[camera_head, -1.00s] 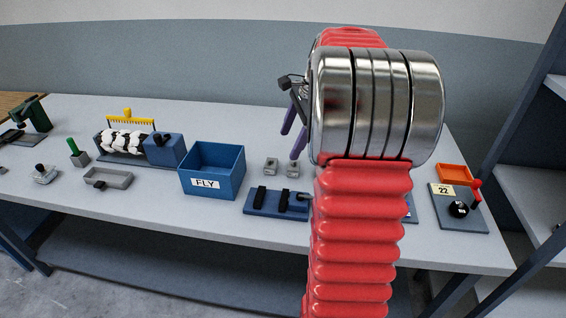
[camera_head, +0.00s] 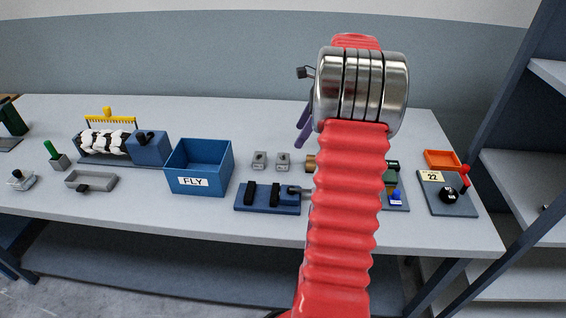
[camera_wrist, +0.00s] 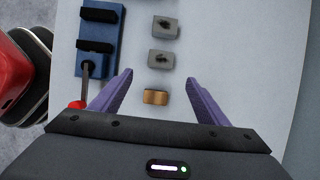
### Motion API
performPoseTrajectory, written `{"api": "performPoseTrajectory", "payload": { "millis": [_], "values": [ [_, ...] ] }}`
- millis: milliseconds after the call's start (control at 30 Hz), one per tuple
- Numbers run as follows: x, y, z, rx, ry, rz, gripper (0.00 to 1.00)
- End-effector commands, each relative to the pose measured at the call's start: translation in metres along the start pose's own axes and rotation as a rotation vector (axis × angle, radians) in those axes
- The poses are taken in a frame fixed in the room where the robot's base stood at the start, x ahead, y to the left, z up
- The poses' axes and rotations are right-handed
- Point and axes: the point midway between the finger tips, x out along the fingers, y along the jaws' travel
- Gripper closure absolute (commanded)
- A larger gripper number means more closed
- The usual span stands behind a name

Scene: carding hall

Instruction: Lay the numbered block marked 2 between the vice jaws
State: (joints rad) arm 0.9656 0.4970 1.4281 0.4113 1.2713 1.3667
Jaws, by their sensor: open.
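The vice has a blue base (camera_head: 285,208) and two black jaws with a gap between them. It also shows at the upper left of the wrist view (camera_wrist: 116,20). Two grey blocks, (camera_head: 259,160) and (camera_head: 283,162), stand behind it. They also show in the wrist view, (camera_wrist: 165,27) and (camera_wrist: 161,58), with dark marks too blurred to read. A brass-coloured block (camera_wrist: 156,97) is in line with them and shows partly behind my arm in the head view (camera_head: 310,163). My gripper (camera_wrist: 158,76) is open and empty. Its purple fingers frame the brass block in the wrist view.
A blue bin (camera_head: 199,184) marked FLY stands left of the vice. A small grey tray (camera_head: 91,181) and a toothed roller unit (camera_head: 105,142) are farther left. A plate marked 22 with a red lever (camera_head: 447,195) and an orange tray (camera_head: 442,159) are at the right.

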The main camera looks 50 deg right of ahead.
Motion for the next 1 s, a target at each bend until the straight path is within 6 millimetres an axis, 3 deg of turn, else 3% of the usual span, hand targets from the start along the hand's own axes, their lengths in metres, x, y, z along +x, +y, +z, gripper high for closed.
{"api": "performPoseTrajectory", "payload": {
  "millis": [500, 1000],
  "values": [
    [0.072, 0.000, -0.001, 0.001, 0.001, 0.000, 0.31],
    [0.082, 0.000, 0.000, 0.001, 0.000, 0.001, 0.31]
  ]
}}
